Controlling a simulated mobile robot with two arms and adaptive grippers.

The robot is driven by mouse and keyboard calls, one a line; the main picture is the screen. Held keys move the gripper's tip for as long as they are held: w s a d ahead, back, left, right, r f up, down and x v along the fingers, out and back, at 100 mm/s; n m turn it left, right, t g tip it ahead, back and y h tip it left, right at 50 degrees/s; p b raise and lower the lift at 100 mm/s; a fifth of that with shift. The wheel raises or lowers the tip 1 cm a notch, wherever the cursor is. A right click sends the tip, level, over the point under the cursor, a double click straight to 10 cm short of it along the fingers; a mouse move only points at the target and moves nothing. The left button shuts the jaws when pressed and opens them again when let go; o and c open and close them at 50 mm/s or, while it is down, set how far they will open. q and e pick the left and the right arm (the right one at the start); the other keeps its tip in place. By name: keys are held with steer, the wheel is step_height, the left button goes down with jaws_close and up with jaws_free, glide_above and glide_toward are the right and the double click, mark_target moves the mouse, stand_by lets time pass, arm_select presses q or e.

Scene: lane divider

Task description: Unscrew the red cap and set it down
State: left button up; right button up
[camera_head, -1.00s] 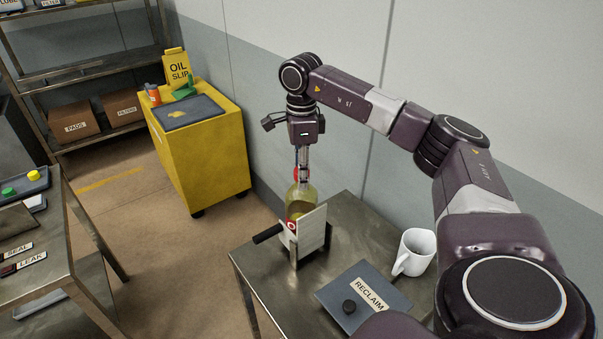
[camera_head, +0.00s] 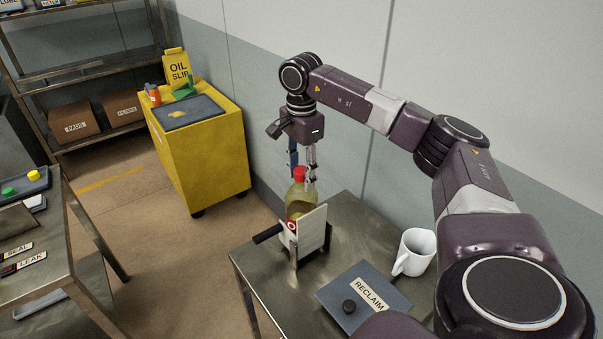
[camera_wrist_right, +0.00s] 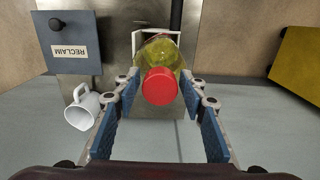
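A yellow-green bottle (camera_head: 297,201) stands upright in a vise-like holder (camera_head: 313,229) with a pale plate and black handle on the metal table. The red cap (camera_head: 299,174) is on the bottle's top. It also shows in the right wrist view (camera_wrist_right: 160,87), with the bottle (camera_wrist_right: 161,50) beyond it. My right gripper (camera_head: 302,169) points down over the bottle. In the wrist view its fingers (camera_wrist_right: 160,90) are spread, one on each side of the cap, with gaps between pads and cap. My left gripper is out of view.
A dark RECLAIM tray (camera_head: 385,290) with a small black knob lies near the table's front. A white mug (camera_head: 415,251) stands to its right. A yellow cabinet (camera_head: 208,150) stands at the back left. Another table (camera_head: 50,215) is at the left.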

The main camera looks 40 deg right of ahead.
steer(key=m, duration=0.5)
steer(key=shift+m, duration=0.4)
steer(key=m, duration=0.6)
steer(key=c, duration=0.7)
steer(key=n, duration=1.1)
steer(key=shift+n, duration=0.4)
